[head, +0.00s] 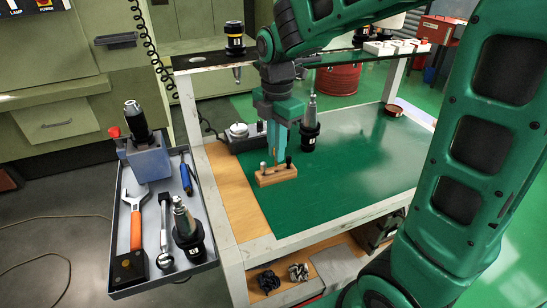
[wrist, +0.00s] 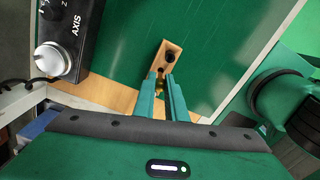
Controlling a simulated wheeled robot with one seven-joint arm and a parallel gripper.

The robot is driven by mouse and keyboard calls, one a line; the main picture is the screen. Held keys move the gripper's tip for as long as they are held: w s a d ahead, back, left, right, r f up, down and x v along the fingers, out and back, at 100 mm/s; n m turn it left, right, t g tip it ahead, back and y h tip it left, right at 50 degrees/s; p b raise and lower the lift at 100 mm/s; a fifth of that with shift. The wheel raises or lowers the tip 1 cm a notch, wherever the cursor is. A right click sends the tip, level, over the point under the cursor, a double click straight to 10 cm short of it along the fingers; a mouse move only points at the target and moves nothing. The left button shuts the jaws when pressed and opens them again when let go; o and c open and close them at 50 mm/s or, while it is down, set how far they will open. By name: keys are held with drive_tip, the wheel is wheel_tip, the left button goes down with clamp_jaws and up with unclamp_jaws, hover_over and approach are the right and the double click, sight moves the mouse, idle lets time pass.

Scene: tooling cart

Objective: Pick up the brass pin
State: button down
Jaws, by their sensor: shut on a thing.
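My gripper (head: 277,157) reaches down over the small wooden block (head: 277,177) on the cart top, and its teal fingers are shut on the brass pin. In the wrist view the fingertips (wrist: 162,78) close around the brass pin (wrist: 160,86), of which only a small gold part shows. In the head view the fingers mostly hide it. A silver pin (head: 263,168) stands at the block's left end and a dark pin (head: 288,161) at its right end. I cannot tell whether the brass pin is still seated in the block.
Behind the block lies a control pendant with a silver knob (wrist: 47,63). A dark tool holder (head: 310,134) stands to the right. A grey side tray (head: 122,237) holds tools at the left. The green mat (head: 370,150) is largely clear at the right.

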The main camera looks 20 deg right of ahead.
drive_tip(key=s+a+r, duration=0.6)
drive_tip(key=a+r, duration=0.1)
drive_tip(key=a, duration=0.2)
drive_tip(key=shift+s+a, duration=0.2)
drive_tip(key=shift+a, duration=0.2)
drive_tip(key=shift+r, duration=0.1)
